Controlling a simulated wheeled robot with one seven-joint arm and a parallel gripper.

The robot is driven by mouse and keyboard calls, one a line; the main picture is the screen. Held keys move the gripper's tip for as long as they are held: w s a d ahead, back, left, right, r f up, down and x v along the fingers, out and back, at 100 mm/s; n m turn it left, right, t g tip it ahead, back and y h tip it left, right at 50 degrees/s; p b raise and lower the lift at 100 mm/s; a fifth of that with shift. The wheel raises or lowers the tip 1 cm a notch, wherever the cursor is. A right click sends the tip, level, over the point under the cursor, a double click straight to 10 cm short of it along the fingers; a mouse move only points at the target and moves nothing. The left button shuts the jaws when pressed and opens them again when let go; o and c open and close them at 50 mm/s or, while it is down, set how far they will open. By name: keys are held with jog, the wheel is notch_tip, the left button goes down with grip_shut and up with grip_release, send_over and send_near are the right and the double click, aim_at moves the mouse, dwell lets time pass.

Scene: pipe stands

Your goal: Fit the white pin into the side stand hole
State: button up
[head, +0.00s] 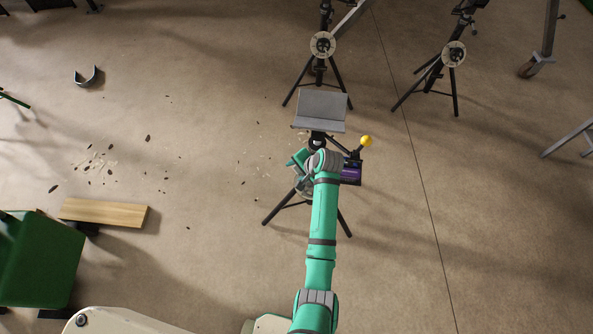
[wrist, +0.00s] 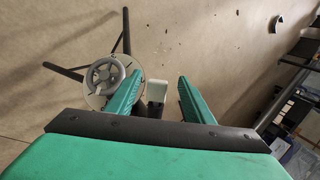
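My gripper (wrist: 160,76) is open in the wrist view, its two green fingers apart. A small white block-like piece, likely the white pin (wrist: 156,91), shows between the fingers with a gap on each side. I cannot tell whether it lies between the fingertips or beyond them. A stand with a grey handwheel (wrist: 106,78) and dark legs is just left of the left finger. In the head view the nearest tripod stand (head: 322,107) has a grey angled plate on top. My arm covers much of its lower part and the pin. No side hole is distinguishable.
A yellow ball (head: 366,141) on a lever and a purple-sided box (head: 351,172) are right of the near stand. Two more stands (head: 322,45) (head: 454,54) are behind. A wooden plank (head: 104,212) and green bin (head: 38,258) lie left. Floor between is mostly open.

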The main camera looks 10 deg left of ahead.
jog(key=shift+v, duration=2.5)
jog(key=shift+s+r, duration=0.1)
jog(key=v, duration=1)
jog(key=shift+d+r, duration=0.15)
jog(key=shift+r, duration=0.1)
jog(key=shift+s+f, duration=0.1)
